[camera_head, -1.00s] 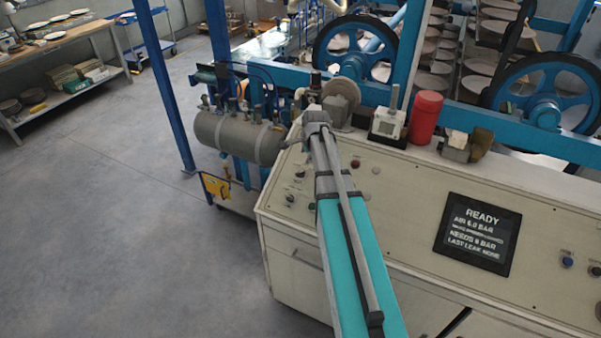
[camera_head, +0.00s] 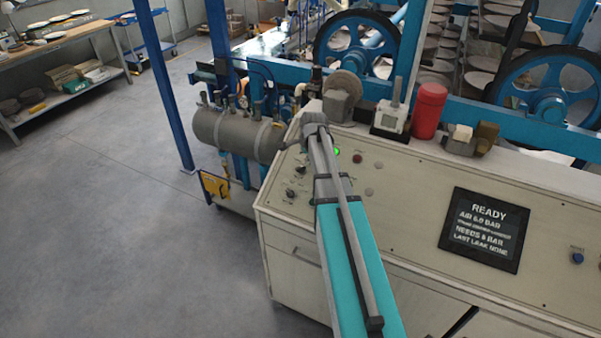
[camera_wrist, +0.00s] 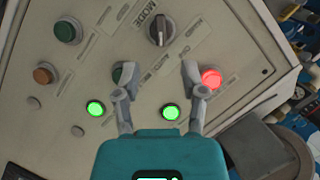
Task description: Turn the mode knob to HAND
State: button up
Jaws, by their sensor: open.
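The mode knob (camera_wrist: 160,30) is a dark round selector with a light grey handle, at the top middle of the wrist view. The word MODE is printed to its left; the smaller position labels around it are too blurred to read. Its handle runs nearly up and down in that view. My gripper (camera_wrist: 160,70) is open and empty, its two grey fingers spread below the knob in the picture. I see no contact with the knob. The left fingertip partly covers a dark green button (camera_wrist: 118,73). In the head view my arm hides part of the panel.
Close to the right finger is a lit red button (camera_wrist: 211,78). Lit green lamps (camera_wrist: 95,108) (camera_wrist: 171,112) lie near the fingers. A green button (camera_wrist: 68,30) and an orange button (camera_wrist: 44,74) are at left. The panel screen (camera_head: 486,230) reads READY.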

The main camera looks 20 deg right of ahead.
aim_at(301, 167)
jog(key=shift+b+x, duration=3.75)
jog(key=shift+x, duration=0.6)
